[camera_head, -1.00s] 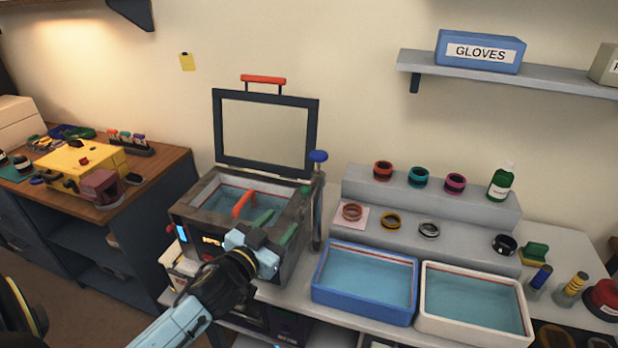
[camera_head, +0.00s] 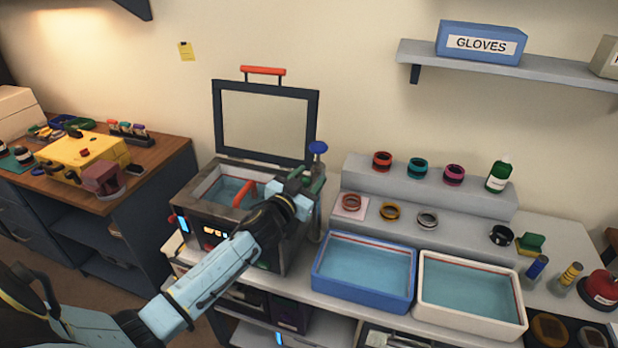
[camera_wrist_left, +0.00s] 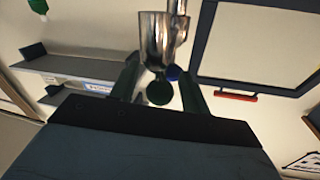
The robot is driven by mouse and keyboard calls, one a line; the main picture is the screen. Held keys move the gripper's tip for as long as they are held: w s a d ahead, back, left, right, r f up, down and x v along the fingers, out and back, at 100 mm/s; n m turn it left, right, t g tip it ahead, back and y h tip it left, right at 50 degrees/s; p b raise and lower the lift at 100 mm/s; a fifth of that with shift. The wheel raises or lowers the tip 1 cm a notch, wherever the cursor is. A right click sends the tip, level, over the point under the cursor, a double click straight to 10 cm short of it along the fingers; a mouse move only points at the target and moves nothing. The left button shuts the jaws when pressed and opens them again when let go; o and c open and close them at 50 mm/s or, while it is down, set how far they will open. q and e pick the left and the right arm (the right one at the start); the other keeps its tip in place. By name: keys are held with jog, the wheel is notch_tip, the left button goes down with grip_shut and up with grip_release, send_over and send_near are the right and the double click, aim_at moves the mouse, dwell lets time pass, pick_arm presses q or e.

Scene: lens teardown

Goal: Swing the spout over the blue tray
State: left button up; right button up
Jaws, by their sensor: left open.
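The spout is a metal pipe by the right side of the grey tank, with a blue knob (camera_head: 318,147) on top. In the left wrist view the shiny metal spout (camera_wrist_left: 163,42) ends near a green ball (camera_wrist_left: 159,93), with blue showing behind it. My left gripper (camera_head: 308,183) is open at the spout, its two green fingers (camera_wrist_left: 160,85) on either side of the green ball. I cannot tell whether they touch it. The gripper hides much of the spout in the head view. The blue tray (camera_head: 360,298) holds liquid and stands to the right of the tank. My right gripper is not in view.
The grey tank (camera_head: 190,205) has a raised framed lid (camera_head: 216,130) and an orange handle inside. A white tray (camera_head: 468,326) adjoins the blue tray. A stepped stand (camera_head: 450,235) with several rings is behind them. A green bottle (camera_head: 499,177) stands on it.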

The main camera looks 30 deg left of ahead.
pick_arm(q)
jog(key=shift+w, duration=0.2)
grip_shut()
dwell(0.3)
